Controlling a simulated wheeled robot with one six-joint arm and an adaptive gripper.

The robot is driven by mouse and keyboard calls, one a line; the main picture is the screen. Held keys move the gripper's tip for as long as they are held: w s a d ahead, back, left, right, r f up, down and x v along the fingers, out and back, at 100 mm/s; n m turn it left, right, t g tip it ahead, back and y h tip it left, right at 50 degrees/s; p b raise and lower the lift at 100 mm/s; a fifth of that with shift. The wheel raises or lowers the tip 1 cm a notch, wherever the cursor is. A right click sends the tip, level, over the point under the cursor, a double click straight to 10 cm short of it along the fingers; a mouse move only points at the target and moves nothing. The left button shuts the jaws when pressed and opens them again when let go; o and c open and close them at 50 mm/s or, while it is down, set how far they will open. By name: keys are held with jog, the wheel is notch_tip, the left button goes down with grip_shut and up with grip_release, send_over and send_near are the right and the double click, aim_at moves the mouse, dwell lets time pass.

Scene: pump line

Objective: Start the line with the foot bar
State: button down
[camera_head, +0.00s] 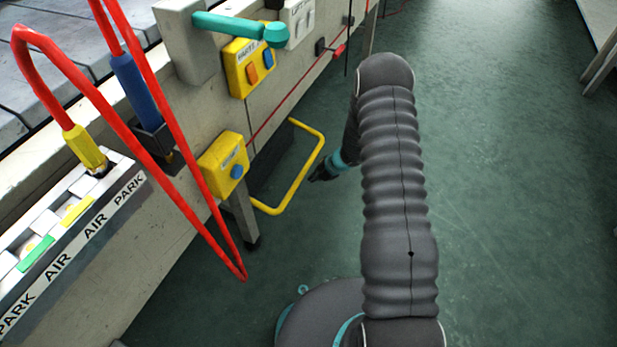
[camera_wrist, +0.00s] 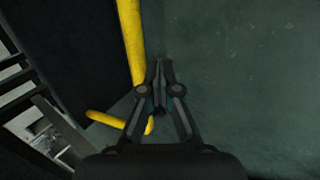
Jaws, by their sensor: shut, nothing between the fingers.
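The foot bar (camera_head: 307,172) is a yellow tube bent in a U, low at the foot of the line, sticking out over the green floor. My gripper (camera_head: 316,175) is shut and empty, low down beside the bar's outer side. In the wrist view the yellow bar (camera_wrist: 131,45) runs down the picture just left of my gripper (camera_wrist: 160,66), and its bent end shows behind the left finger. I cannot tell whether the fingers touch the bar. My arm hides part of the floor behind.
A yellow box with a blue button (camera_head: 225,165) and a yellow box with two buttons (camera_head: 250,68) are on the line's side. A teal lever (camera_head: 240,27) sits above. Red hoses (camera_head: 165,140) loop at left. The floor (camera_head: 510,190) at right is clear.

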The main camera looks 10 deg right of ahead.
jog(key=d+f+p+v, duration=0.1)
jog(key=v, duration=0.7)
jog(key=shift+s+d, duration=0.15)
jog(key=shift+s, duration=0.3)
